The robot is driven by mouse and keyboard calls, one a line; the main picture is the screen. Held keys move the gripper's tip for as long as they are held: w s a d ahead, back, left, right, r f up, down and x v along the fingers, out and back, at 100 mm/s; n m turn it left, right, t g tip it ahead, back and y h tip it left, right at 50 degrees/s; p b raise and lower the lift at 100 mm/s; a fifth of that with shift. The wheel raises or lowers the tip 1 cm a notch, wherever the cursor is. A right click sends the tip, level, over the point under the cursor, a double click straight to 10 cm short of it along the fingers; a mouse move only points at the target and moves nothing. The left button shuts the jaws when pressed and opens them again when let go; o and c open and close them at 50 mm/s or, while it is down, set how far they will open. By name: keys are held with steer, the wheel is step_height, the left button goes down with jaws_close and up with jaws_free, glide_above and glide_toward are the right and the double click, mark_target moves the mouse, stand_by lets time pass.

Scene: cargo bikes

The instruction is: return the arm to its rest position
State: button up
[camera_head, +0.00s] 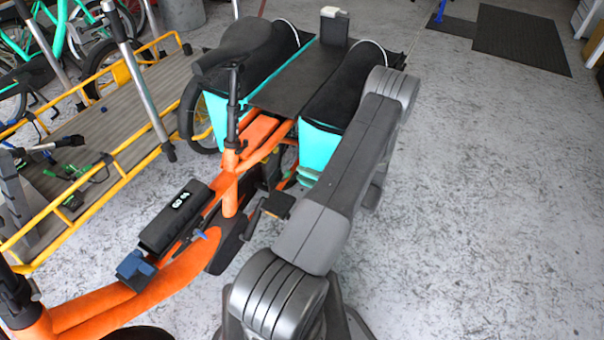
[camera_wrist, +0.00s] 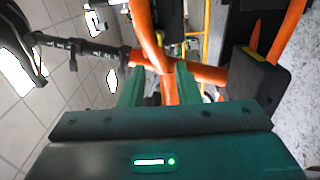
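My arm (camera_head: 345,165) is the grey set of links in the right middle of the head view. It reaches out from the bottom beside an orange cargo bike (camera_head: 235,185). My gripper (camera_wrist: 160,86) shows in the wrist view with its two green fingers apart. I see nothing held between them. The orange frame tubes of the bike (camera_wrist: 165,70) show just beyond the fingers; I cannot tell how far off they are. A black battery with a label (camera_head: 177,215) lies along the orange frame.
The bike carries black and teal side bags (camera_head: 322,138) and a black rear deck (camera_head: 290,82) close to my arm. A yellow-railed platform (camera_head: 90,145) stands at the left. The grey floor at the right (camera_head: 480,200) is clear. A dark mat (camera_head: 520,38) lies at the back.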

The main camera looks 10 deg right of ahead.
steer(key=b+x, duration=0.1)
steer(key=x, duration=1.3)
steer(key=shift+s+d, duration=0.1)
steer(key=shift+d, duration=0.05)
